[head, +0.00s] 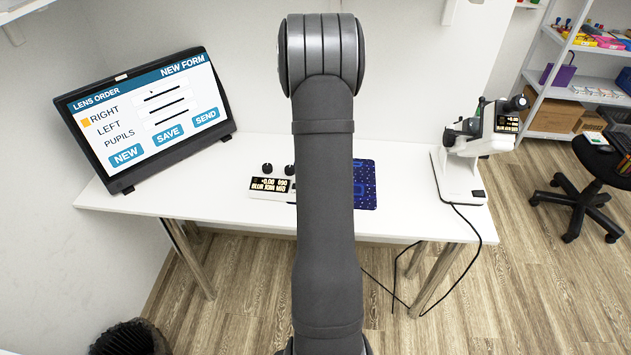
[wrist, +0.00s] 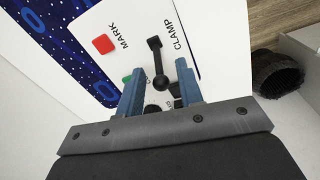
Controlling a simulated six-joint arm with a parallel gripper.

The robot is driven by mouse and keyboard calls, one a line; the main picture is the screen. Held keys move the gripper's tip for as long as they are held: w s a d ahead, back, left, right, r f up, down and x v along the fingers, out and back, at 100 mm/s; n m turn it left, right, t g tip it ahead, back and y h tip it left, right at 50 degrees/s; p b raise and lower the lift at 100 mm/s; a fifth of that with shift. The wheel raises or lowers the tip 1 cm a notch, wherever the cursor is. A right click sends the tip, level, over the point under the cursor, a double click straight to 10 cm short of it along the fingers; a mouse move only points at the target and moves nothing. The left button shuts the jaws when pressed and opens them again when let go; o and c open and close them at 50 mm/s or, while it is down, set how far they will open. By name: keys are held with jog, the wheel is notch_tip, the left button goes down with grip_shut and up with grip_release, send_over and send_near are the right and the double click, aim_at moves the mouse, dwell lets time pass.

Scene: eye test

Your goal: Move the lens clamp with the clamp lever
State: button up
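The clamp lever (wrist: 157,60) is a black bar with a round ball knob, on a white panel (wrist: 185,42) beside the word CLAMP in the wrist view. My gripper (wrist: 159,66) is open. Its two blue fingers stand to either side of the ball knob, with a visible gap on both sides. Whether the knob is at fingertip depth I cannot tell. A red button (wrist: 102,44) marked MARK sits on the same panel. A green button (wrist: 127,78) is partly hidden by a finger. I cannot make out the lens clamp itself. In the head view my arm hides the gripper and lever.
A blue patterned mat (wrist: 52,45) lies beside the panel. The white table (head: 225,203) carries a monitor (head: 150,118) at left, a small console (head: 268,187) with dark knobs, and a white instrument (head: 460,170) at right. A dark bin (head: 130,340) stands on the floor.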

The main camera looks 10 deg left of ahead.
jog(key=shift+w+f, duration=0.1)
jog(key=shift+f, duration=0.8)
grip_shut()
